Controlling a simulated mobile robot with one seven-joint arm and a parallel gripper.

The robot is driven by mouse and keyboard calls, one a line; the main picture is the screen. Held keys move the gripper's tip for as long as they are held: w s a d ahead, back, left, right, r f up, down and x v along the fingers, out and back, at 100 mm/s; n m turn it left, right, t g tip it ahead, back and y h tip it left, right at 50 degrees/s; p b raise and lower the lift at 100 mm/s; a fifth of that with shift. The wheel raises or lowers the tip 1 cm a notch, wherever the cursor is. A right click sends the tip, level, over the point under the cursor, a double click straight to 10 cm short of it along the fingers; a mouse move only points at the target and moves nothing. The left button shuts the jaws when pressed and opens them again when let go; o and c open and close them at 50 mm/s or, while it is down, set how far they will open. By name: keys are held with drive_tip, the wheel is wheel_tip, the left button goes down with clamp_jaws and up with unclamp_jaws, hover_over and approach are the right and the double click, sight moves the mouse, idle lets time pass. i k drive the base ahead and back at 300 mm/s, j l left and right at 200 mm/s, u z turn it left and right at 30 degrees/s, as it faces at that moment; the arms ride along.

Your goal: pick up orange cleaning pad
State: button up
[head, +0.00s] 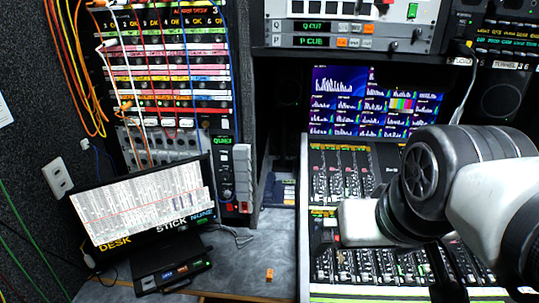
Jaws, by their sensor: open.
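A small orange block (269,274), the only loose orange thing on the grey desk, lies near the bottom middle of the head view. It is too small to make out its texture, but it fits the orange cleaning pad. My arm reaches in from the right over the mixing console. The pale block at its end, my gripper (362,222), is up and to the right of the orange block, well apart from it. My gripper is open, though its fingertips cannot be made out. I see nothing held in it.
A tilted monitor (145,205) stands on the left of the desk (232,268), with a small black device (173,275) before it. The mixing console (340,175) fills the right. A patch rack (165,70) with hanging cables rises behind. Desk around the orange block is clear.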

sight(270, 275)
drive_tip(key=u, duration=0.5)
drive_tip(key=k+l+u, duration=0.1)
drive_tip(key=l+u, duration=0.25)
drive_tip(key=l, duration=0.25)
drive_tip(key=k, duration=0.5)
drive_tip(key=k+j+z, duration=0.1)
drive_tip(key=j+z, duration=0.35)
drive_tip(key=k+j+z, duration=0.1)
drive_tip(key=j+z, duration=0.2)
drive_tip(key=z, duration=0.2)
